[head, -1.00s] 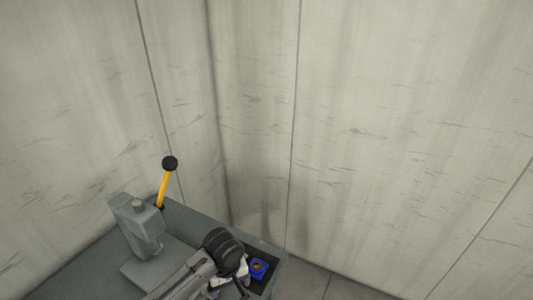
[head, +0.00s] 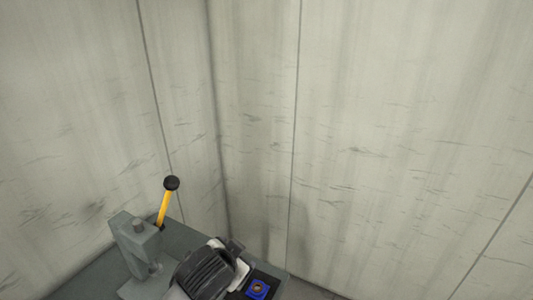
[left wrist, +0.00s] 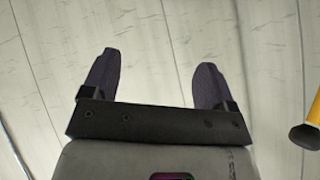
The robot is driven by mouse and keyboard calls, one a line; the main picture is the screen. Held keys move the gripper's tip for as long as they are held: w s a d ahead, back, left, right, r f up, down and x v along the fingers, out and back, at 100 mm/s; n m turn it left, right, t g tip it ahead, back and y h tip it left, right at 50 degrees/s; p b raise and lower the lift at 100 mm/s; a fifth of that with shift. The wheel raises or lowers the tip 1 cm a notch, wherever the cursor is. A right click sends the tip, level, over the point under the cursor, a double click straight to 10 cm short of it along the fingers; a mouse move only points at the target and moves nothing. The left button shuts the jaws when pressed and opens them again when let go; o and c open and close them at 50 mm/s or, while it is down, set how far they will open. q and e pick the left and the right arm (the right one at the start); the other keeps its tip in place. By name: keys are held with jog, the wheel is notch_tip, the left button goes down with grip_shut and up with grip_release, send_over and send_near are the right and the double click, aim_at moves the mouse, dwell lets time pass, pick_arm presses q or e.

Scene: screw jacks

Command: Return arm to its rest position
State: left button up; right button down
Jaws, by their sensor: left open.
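My left gripper (left wrist: 156,72) shows in the left wrist view with its two dark fingers wide apart and nothing between them. Pale wall panels fill the view beyond the fingers. In the head view, the dark ribbed end of my left arm (head: 206,271) is at the bottom, over the front of the grey bench. The fingers cannot be made out clearly there. My right gripper is in neither view.
A grey press-like device (head: 137,250) stands on the bench (head: 184,238), beside a yellow lever (head: 165,207) with a black knob. A blue block (head: 258,289) with a round centre sits right of my arm. Walls close in behind the bench.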

pick_arm(q)
jog(key=s+a+f+n+t+y, duration=0.1)
jog(key=s+a+f+n, duration=0.1)
jog(key=s+a+f, duration=0.35)
jog(key=s+a+f+n, duration=0.25)
jog(key=s+a, duration=0.35)
jog(key=s, duration=0.4)
jog(key=s+a+f+g, duration=0.1)
jog(key=s+f+g, duration=0.1)
jog(key=s+f, duration=0.4)
jog(key=s+f+n+g, duration=0.1)
jog(key=s+f+g, duration=0.1)
jog(key=s+f, duration=0.4)
jog(key=s+a+f+g, duration=0.1)
jog(key=s+f+g, duration=0.1)
jog(key=s+f, duration=0.5)
jog(key=shift+s+a+n+g+y, duration=0.15)
jog(key=shift+s+a+n+g, duration=0.05)
jog(key=shift+s, duration=0.45)
jog(key=shift+s+a+n+g+y, duration=0.15)
jog(key=shift+s+g, duration=0.05)
jog(key=shift+s, duration=0.4)
notch_tip(320, 180, up, 24)
jog(key=p, duration=2.3)
jog(key=shift+f+p, duration=0.15)
jog(key=shift+p, duration=0.15)
